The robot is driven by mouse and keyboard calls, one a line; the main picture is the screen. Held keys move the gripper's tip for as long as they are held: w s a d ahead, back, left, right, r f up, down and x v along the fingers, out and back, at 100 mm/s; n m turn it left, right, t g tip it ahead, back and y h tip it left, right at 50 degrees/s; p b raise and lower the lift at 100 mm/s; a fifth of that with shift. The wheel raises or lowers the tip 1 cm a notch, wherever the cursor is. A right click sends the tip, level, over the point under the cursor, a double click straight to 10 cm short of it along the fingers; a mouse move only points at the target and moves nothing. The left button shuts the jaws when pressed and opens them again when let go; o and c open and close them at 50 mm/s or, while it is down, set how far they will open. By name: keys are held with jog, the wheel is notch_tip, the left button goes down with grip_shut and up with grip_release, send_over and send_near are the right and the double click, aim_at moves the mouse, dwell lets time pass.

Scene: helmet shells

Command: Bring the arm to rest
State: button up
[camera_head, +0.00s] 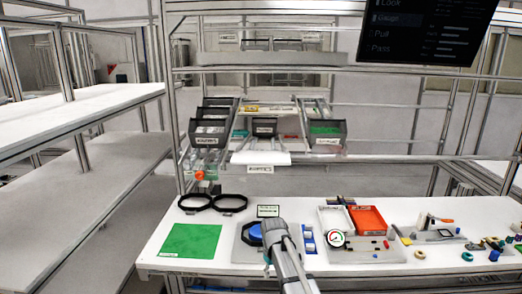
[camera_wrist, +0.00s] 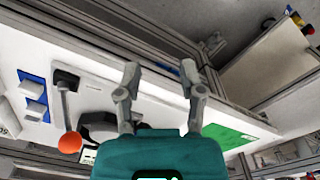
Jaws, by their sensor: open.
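My arm (camera_head: 286,258) reaches over the front of the white workbench in the head view, and its end is hard to make out there. In the wrist view my gripper (camera_wrist: 165,82) has its two fingers spread apart with nothing between them. The white bench top (camera_wrist: 95,60) and its edge lie behind the fingers. A green mat (camera_head: 190,241) lies at the left of the bench, and it also shows in the wrist view (camera_wrist: 228,136) right of the fingers.
Two black rings (camera_head: 228,203) lie behind the mat. A blue round part (camera_head: 255,232) sits beside my arm. A white tray (camera_head: 334,216), a red tray (camera_head: 368,218), a dial gauge (camera_head: 336,238) and small parts stand to the right. Bins (camera_head: 326,132) stand on the rack behind.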

jog(key=s+d+r+m, duration=0.1)
jog(key=s+d+m, duration=0.2)
jog(key=s+d, duration=0.3)
jog(key=s+d+m+p, duration=0.1)
jog(key=s+d+m, duration=0.2)
jog(key=s+d, duration=0.4)
jog(key=s, duration=0.5)
jog(key=shift+r+p, duration=0.3)
jog(key=shift+r, duration=0.1)
